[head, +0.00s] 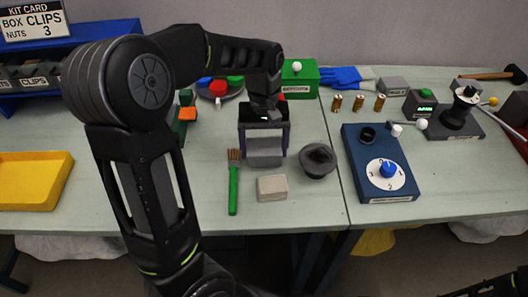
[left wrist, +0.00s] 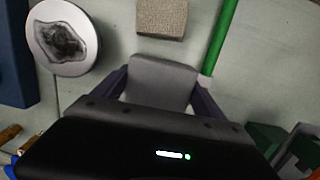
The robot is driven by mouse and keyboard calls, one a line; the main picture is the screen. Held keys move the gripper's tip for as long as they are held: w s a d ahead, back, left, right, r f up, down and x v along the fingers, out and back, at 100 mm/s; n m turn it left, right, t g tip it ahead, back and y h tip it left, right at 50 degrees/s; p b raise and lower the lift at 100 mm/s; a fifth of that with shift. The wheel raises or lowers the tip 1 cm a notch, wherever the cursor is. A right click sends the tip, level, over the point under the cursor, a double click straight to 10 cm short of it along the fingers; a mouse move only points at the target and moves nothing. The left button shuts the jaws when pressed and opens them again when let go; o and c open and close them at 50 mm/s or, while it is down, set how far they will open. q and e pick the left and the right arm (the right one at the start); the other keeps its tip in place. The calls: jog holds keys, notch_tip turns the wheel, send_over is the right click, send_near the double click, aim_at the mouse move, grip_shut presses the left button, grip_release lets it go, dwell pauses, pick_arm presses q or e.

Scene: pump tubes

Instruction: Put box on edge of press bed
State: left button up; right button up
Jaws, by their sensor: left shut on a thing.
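My left gripper (head: 264,150) hangs over the middle of the table, with its purple fingers on either side of a grey box (head: 264,158). It is shut on this box; the left wrist view also shows the box (left wrist: 160,82) between the fingers. I cannot tell whether the box touches the table. At the right, a black post with a lever stands on a flat grey base (head: 472,124); this looks like the press and its bed, well apart from my left gripper. My right gripper is not in view.
A blue dial unit (head: 380,165) stands between the box and the press. Brass cylinders (head: 358,103) stand behind it. A yellow tray (head: 35,180) is at left.

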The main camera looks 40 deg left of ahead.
aim_at(264, 142)
pick_arm(q)
jog(key=shift+f, duration=1.1)
jog(key=shift+f, duration=0.1)
jog(key=o, duration=1.4)
jog(key=r, duration=0.8)
jog(key=w+a+r, duration=0.1)
jog(key=r, duration=0.3)
jog(key=shift+w+r+p, duration=0.1)
jog(key=shift+p, duration=0.2)
